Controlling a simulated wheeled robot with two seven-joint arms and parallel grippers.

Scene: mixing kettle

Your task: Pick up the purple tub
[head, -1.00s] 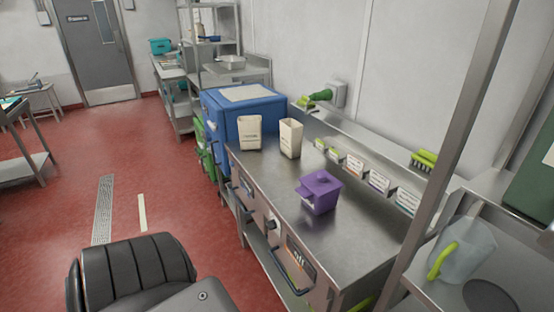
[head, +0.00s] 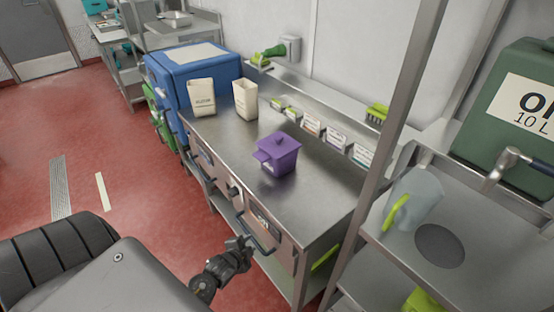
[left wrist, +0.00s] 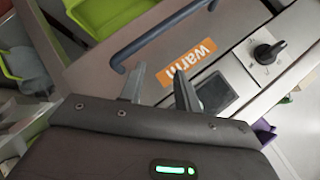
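My right gripper is in neither view.
A dark bar handle (head: 258,236) sticks out of the front panel close to my left gripper. Two cream containers (head: 202,98) (head: 245,100) stand further back on the counter. A steel post (head: 398,125) rises on the right. The counter around the tub is clear.

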